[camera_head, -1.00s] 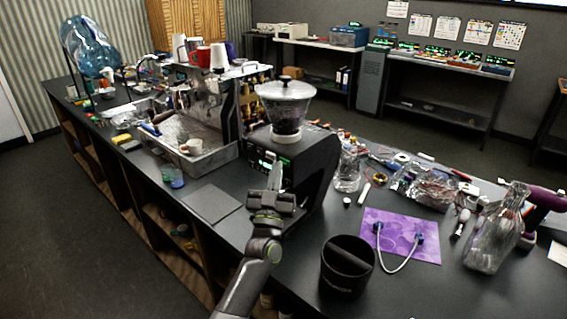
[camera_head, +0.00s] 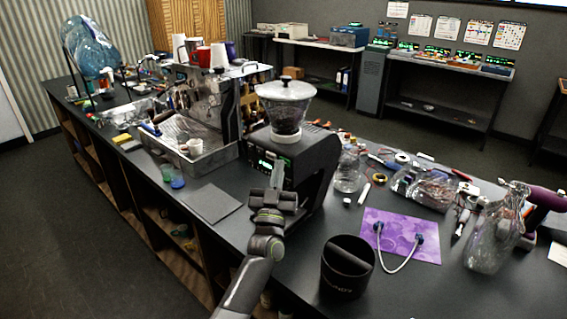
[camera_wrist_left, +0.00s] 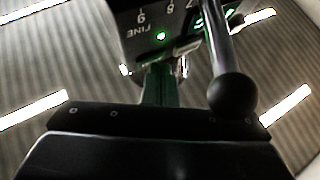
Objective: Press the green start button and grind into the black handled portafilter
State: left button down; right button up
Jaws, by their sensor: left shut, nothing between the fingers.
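The grinder (camera_head: 303,157), a black box with a clear hopper (camera_head: 286,105), stands on the counter in the head view. My left gripper (camera_head: 278,168) is shut and empty at its front, fingers pointing up the lit face. In the left wrist view, a round glowing green button (camera_wrist_left: 161,36) shows on the dark panel beside upside-down "FINE" lettering and digits. The shut left fingers (camera_wrist_left: 158,75) appear just below it; contact cannot be told. A rod with a dark rounded end (camera_wrist_left: 231,94) hangs right of the fingers, possibly the portafilter handle. My right gripper is out of view.
An espresso machine (camera_head: 193,115) stands left of the grinder. A dark mat (camera_head: 212,204) lies in front of it. A black knock bin (camera_head: 346,268), a purple mat (camera_head: 400,225) and a glass flask (camera_head: 492,237) stand or lie to the right.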

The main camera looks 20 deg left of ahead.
pick_arm(q)
jog(key=shift+s+a+p, duration=0.3)
jog(key=shift+s+p, duration=0.05)
jog(key=shift+s, duration=0.4)
jog(key=s, duration=0.1)
jog(key=s+a+p, duration=0.1)
jog(key=s, duration=0.1)
jog(key=s+a, duration=0.1)
jog(key=shift+s+p, duration=0.25)
jog(key=shift+p, duration=0.15)
dwell(0.4)
